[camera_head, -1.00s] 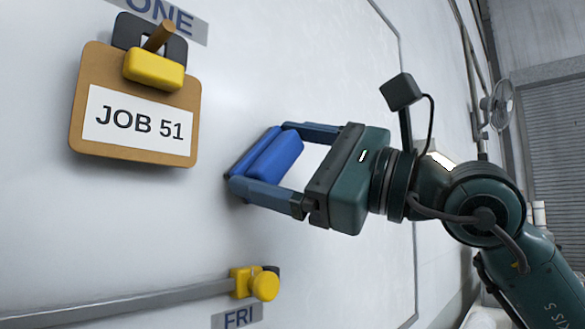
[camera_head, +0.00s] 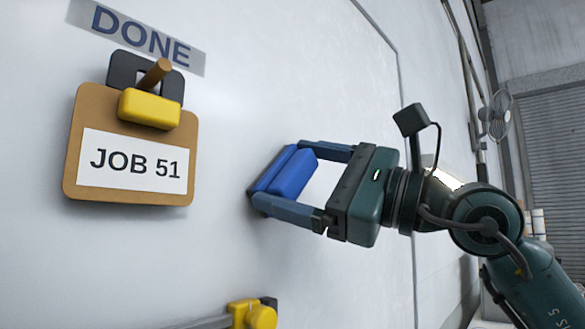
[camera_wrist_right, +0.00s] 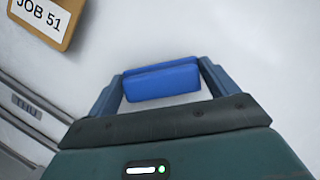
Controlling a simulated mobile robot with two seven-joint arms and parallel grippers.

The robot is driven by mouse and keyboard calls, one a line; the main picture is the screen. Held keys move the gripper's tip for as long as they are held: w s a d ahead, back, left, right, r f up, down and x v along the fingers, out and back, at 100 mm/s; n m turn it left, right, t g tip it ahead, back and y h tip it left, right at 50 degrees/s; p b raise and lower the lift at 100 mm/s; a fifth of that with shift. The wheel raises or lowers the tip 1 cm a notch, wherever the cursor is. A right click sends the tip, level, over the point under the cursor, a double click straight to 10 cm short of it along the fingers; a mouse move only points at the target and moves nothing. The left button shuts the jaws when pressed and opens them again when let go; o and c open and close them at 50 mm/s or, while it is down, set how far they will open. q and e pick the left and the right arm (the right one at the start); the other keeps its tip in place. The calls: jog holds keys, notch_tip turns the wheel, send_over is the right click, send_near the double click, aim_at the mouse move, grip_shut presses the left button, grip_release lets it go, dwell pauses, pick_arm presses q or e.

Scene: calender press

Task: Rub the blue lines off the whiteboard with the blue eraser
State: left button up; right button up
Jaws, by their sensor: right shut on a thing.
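The blue eraser (camera_head: 290,172) is held between the two fingers of my right gripper (camera_head: 281,174), which is shut on it. The eraser's far side is against or very near the whiteboard (camera_head: 300,60); I cannot tell if it presses. In the right wrist view the eraser (camera_wrist_right: 162,83) sits across the jaws, in front of the whiteboard (camera_wrist_right: 230,30). I see no blue lines on the bare board in either view; the part behind the eraser is hidden. My left gripper is not in view.
A clipboard marked JOB 51 (camera_head: 130,167) hangs on the board left of the gripper, under a DONE label (camera_head: 140,35). A grey rail with a yellow end piece (camera_head: 250,314) runs low on the board. The board between clipboard and eraser is clear.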

jog(key=shift+w+d+p, duration=0.6)
jog(key=shift+w+d, duration=0.4)
jog(key=shift+w, duration=0.4)
jog(key=shift+w+d+p, duration=0.65)
jog(key=shift+w+d, duration=0.3)
jog(key=shift+w, duration=0.4)
jog(key=shift+w+d+p, duration=0.6)
jog(key=shift+w+d, duration=0.4)
jog(key=shift+w, duration=0.4)
jog(key=shift+f, duration=0.1)
jog(key=s+d+b, duration=0.2)
jog(key=s+d, duration=0.1)
jog(key=d, duration=0.2)
jog(key=shift+s, duration=0.3)
jog(key=shift+s+d+b, duration=0.75)
jog(key=shift+s+d, duration=0.15)
jog(key=shift+d, duration=0.25)
